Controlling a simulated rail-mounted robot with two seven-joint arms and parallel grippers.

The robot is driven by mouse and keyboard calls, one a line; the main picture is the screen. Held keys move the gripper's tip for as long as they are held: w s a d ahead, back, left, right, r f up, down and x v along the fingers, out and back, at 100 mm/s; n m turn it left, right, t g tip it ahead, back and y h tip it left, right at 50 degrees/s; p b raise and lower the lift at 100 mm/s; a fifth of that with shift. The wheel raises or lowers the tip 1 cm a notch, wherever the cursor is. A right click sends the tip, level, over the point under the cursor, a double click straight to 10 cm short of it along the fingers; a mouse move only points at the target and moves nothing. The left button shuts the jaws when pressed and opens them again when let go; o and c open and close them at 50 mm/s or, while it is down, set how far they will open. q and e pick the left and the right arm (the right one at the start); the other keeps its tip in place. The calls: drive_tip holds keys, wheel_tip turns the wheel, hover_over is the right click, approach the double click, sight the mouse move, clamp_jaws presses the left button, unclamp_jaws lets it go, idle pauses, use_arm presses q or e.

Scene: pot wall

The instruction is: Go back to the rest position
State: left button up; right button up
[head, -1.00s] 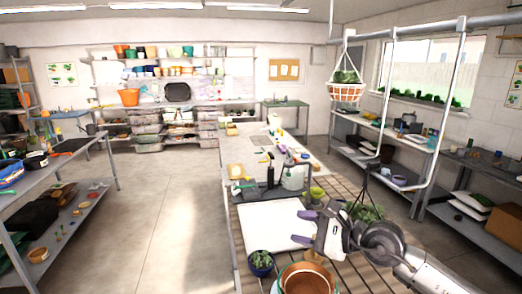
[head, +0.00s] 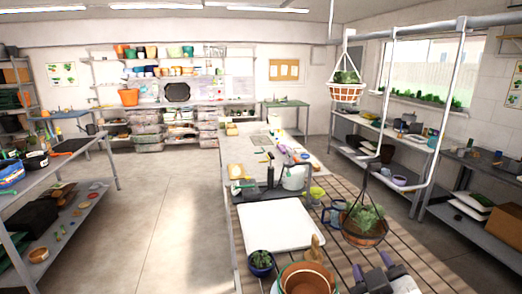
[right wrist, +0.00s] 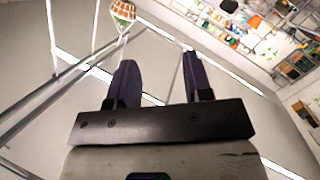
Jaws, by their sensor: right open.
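My right gripper (head: 372,266) shows at the bottom edge of the head view, right of the terracotta pots. Its two dark purple fingers stand apart with nothing between them. The right wrist view shows the same open gripper (right wrist: 158,62), with only the room behind its fingers. The rest of my right arm is mostly below the head view. My left gripper is not in view.
Near the right gripper are a hanging basket with a plant (head: 365,228), terracotta pots (head: 306,280) and a small potted plant (head: 260,262). A white tray (head: 280,226) lies on the bench. Another basket (head: 346,92) hangs higher. The floor (head: 165,235) at left is clear.

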drive_tip(key=s+d+f+m+g+y, duration=0.1)
drive_tip(key=s+f+g, duration=0.2)
drive_tip(key=s+f, duration=0.45)
drive_tip(key=s+f+m+g, duration=0.15)
drive_tip(key=s+f, duration=0.25)
drive_tip(key=f, duration=0.7)
drive_tip(key=s+d+f+m+g+y, duration=0.1)
drive_tip(key=s+f+g, duration=0.3)
drive_tip(key=f, duration=0.6)
drive_tip(key=s+f+g, duration=0.4)
drive_tip(key=s+f, duration=0.8)
drive_tip(key=s, duration=0.5)
use_arm(q)
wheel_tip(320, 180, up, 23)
drive_tip(key=p, duration=2.2)
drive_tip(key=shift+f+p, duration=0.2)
drive_tip(key=shift+p, duration=0.1)
use_arm(e)
wheel_tip(320, 180, up, 23)
drive_tip(key=shift+w+a, duration=0.25)
drive_tip(key=shift+a, duration=0.05)
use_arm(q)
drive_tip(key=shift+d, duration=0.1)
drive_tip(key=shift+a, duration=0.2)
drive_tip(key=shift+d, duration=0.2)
use_arm(e)
drive_tip(key=shift+s, duration=0.1)
